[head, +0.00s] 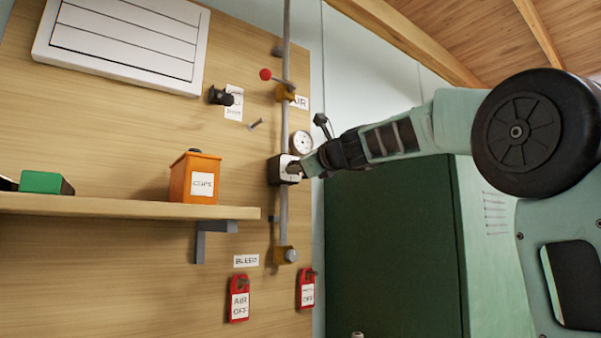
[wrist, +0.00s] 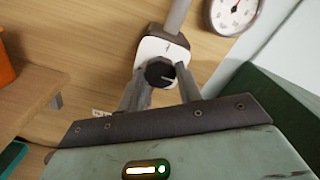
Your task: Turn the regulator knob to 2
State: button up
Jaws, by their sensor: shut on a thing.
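The regulator (head: 276,170) is a box with a white face on a vertical grey pipe fixed to the wooden wall panel. In the wrist view its black knob (wrist: 159,72) sits on the white dial plate (wrist: 177,50), with a light pointer mark toward the right. The dial's numbers are too small to read. My gripper (head: 295,168) reaches in from the right and is at the knob. In the wrist view its two fingers (wrist: 160,85) stand on either side of the knob, shut on it. The head view hides the knob behind my gripper.
A round gauge (head: 301,142) is just above the regulator. A shelf (head: 130,207) with an orange cups box (head: 194,178) is at left. A red-handled valve (head: 266,75) is above; red tags (head: 239,299) hang below. A green cabinet (head: 395,250) stands right.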

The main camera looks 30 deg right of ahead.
jog(key=shift+f+n+b, duration=0.15)
jog(key=shift+n+b, duration=2.15)
jog(key=shift+n, duration=2.2)
jog(key=shift+f+n+b, duration=0.1)
jog(key=shift+n+b, duration=2.15)
jog(key=shift+n, duration=2.25)
jog(key=o, duration=1)
jog(key=shift+r, duration=0.1)
jog(key=shift+s, duration=0.1)
jog(key=s+b, duration=0.1)
jog(key=s, duration=0.4)
jog(key=s+b, duration=0.2)
jog(key=s, duration=0.4)
jog(key=s+b, duration=0.2)
jog(key=s, duration=0.4)
jog(key=shift+s+d, duration=0.15)
jog(key=shift+d, duration=0.15)
